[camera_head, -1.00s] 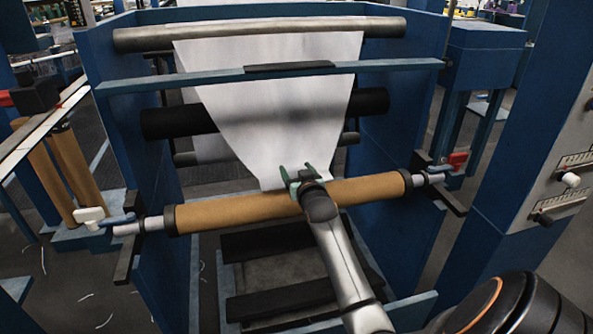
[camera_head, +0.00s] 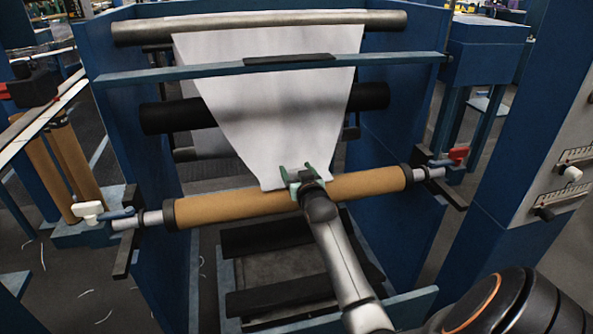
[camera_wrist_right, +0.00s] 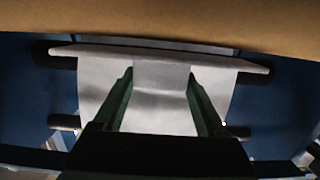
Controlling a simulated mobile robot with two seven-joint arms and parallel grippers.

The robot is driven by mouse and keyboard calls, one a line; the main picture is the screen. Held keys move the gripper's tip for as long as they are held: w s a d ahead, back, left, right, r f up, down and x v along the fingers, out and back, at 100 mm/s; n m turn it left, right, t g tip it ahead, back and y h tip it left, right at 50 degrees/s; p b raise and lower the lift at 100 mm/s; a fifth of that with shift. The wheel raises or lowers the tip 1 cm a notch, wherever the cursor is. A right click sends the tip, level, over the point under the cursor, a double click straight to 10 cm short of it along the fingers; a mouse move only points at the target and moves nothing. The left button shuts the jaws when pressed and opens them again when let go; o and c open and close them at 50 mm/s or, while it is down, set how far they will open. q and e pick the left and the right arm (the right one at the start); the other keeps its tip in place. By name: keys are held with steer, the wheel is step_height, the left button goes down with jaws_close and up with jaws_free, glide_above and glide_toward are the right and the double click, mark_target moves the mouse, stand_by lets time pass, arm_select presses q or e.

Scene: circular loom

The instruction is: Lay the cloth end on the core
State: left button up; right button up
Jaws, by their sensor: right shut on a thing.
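The white cloth (camera_head: 275,110) hangs from the top roller and narrows downward to its end (camera_head: 277,184) at the brown core (camera_head: 235,204). My right gripper (camera_head: 297,174), with green fingers, is shut on the cloth end just above and behind the core. Whether the cloth touches the core is hard to tell. In the right wrist view the cloth (camera_wrist_right: 160,104) runs between the two fingers (camera_wrist_right: 160,80), and the core (camera_wrist_right: 160,22) fills the top edge. My left gripper is not in view.
The core lies across the blue machine frame (camera_head: 160,250) on a shaft, with a white-handled latch (camera_head: 90,211) at left and a red-handled latch (camera_head: 458,154) at right. A blue crossbar (camera_head: 200,74) and a black roller (camera_head: 180,117) stand beyond. Spare brown cores (camera_head: 75,160) lean at left.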

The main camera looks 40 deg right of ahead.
steer(key=shift+f, duration=0.1)
steer(key=o, duration=1.5)
steer(key=shift+s, duration=0.1)
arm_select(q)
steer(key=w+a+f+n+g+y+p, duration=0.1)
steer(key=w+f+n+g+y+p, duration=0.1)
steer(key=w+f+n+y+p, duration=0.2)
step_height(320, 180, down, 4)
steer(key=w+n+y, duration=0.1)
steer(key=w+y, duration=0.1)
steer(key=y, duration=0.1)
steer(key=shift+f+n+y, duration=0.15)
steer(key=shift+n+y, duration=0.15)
arm_select(e)
steer(key=v, duration=1.2)
steer(key=shift+s+a, duration=0.15)
